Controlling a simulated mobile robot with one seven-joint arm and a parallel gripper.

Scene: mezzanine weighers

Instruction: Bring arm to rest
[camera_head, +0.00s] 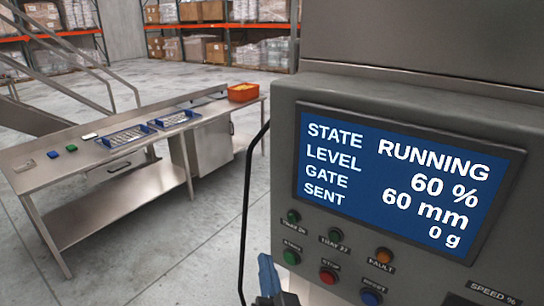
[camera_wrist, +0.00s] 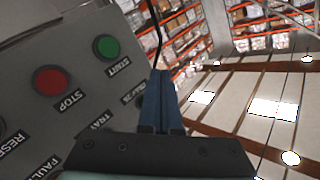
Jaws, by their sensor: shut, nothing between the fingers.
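My gripper (camera_wrist: 160,98) shows in the wrist view with its two blue fingers together and nothing between them. In the head view my gripper (camera_head: 266,272) is at the bottom edge, just left of the control panel's lower left corner. The grey control panel (camera_head: 285,140) fills the right of the head view. Its screen (camera_head: 400,180) reads RUNNING, level 60 %, gate 60 mm, sent 0 g. In the wrist view the green START button (camera_wrist: 106,47) and red STOP button (camera_wrist: 48,80) lie left of the fingers. I cannot tell whether the fingers touch the panel.
A steel table (camera_head: 95,160) stands at the left with blue-edged trays (camera_head: 130,136) and an orange bin (camera_head: 243,92). A black cable (camera_head: 247,190) hangs beside the panel. Stair rails (camera_head: 60,55) and shelving (camera_head: 200,25) are behind. The floor (camera_head: 160,245) between is bare.

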